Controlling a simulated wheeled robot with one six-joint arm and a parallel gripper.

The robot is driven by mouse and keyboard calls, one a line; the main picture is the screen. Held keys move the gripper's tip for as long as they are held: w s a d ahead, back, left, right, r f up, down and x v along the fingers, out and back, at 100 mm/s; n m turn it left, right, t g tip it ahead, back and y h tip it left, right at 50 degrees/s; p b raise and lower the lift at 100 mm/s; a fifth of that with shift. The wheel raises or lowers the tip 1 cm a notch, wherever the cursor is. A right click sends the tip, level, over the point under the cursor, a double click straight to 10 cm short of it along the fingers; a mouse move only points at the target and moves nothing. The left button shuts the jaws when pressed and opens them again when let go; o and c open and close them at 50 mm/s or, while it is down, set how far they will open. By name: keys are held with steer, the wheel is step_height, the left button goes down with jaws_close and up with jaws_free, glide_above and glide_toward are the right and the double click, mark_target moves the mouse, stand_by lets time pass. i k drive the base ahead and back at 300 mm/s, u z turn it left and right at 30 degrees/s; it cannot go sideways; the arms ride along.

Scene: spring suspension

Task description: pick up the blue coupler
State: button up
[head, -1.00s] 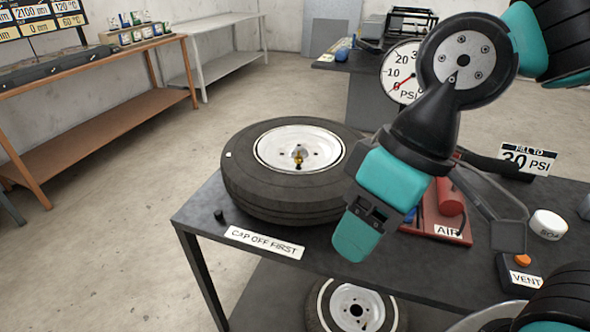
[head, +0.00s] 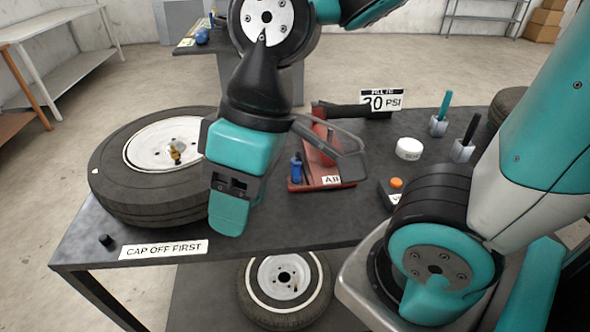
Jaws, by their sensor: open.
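The blue coupler (head: 296,168) is small and stands upright at the left end of the red air tool tray (head: 334,182), beside the AIR label. My gripper (head: 230,212) hangs above the table, left of the coupler and apart from it, between it and the large tire. It is open, with nothing seen in it. It is seen side-on, and one finger is largely hidden.
A tire with a white rim (head: 112,193) lies on the table (head: 280,226) to the left, with a small black cap (head: 105,240) near it. A white tub (head: 409,149) and an orange button (head: 396,183) are to the right.

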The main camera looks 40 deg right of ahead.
mark_target(296, 175)
steer(key=z, duration=2.3)
steer(key=k, duration=1)
steer(key=u, duration=1.1)
steer(key=i, duration=1)
